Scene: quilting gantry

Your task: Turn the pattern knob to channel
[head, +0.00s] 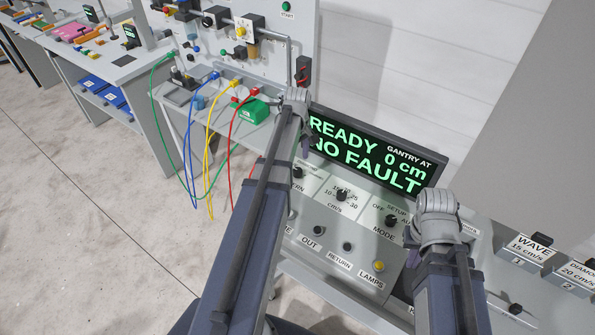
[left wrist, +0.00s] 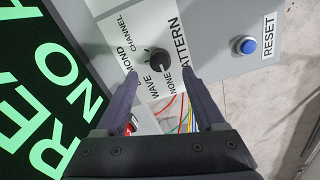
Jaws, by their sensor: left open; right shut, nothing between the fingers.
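The pattern knob (left wrist: 157,61) is a round black knob on a white plate in the left wrist view, with NONE, WAVE, DIAMOND and CHANNEL printed around it. I cannot tell clearly which word its mark points at. It shows partly in the head view (head: 298,172), beside my left arm. My left gripper (left wrist: 165,84) is open, its fingers apart on either side of the knob's lower part in the picture; contact is not visible. In the head view it (head: 303,148) is mostly hidden by the arm. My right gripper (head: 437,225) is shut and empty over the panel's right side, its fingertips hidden.
The display (head: 370,150) reads READY, NO FAULT, gantry at 0 cm. The speed knob (head: 341,195), mode knob (head: 391,220) and yellow lamps button (head: 379,266) are close by. A blue reset button (left wrist: 244,45) sits beside the pattern plate. Coloured cables (head: 208,150) hang at left.

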